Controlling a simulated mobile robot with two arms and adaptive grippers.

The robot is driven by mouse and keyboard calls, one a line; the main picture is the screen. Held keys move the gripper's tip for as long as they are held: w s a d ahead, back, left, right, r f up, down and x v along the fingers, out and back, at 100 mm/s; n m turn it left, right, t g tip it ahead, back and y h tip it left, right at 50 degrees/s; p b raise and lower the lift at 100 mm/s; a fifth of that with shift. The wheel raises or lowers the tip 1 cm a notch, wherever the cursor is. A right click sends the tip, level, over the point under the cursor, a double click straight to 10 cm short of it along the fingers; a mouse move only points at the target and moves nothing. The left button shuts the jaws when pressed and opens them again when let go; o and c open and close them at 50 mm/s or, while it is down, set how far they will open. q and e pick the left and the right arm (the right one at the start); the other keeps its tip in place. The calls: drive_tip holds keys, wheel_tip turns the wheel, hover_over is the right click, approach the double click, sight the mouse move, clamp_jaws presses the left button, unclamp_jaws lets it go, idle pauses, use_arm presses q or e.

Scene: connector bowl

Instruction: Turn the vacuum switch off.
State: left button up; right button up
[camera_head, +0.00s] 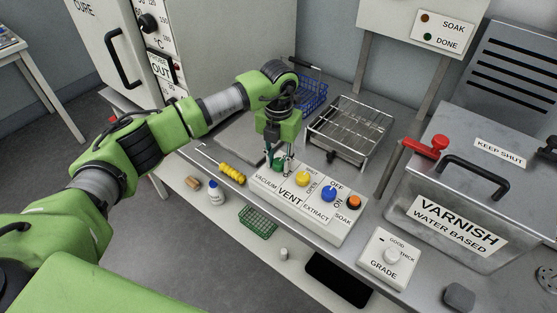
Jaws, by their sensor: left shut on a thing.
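The white switch box (297,217) stands on the grey bench and carries a row of coloured knobs. Its labels read VACUUM, VENT, EXTRACT and SOAK. The vacuum switch, a dark green knob (276,164), is at the left end of the box, partly hidden by my gripper. My left gripper (283,167) points down over that end, with its fingers shut on this knob. The knob's exact setting cannot be read. To its right are a yellow knob (303,178), a blue knob (329,193) and an orange knob (353,202).
Behind the box stand a wire rack (352,128) and a blue basket (313,93). A metal varnish tank (410,205) with a red handle (427,146) is at right. A GRADE box (377,270) is in front. A yellow-handled tool (232,174) lies left of the switches.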

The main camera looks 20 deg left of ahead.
sight(279, 162)
use_arm(q)
drive_tip(key=shift+r, duration=0.1)
drive_tip(key=o, duration=1.1)
wheel_tip(279, 162, up, 12)
drive_tip(key=shift+f, duration=0.1)
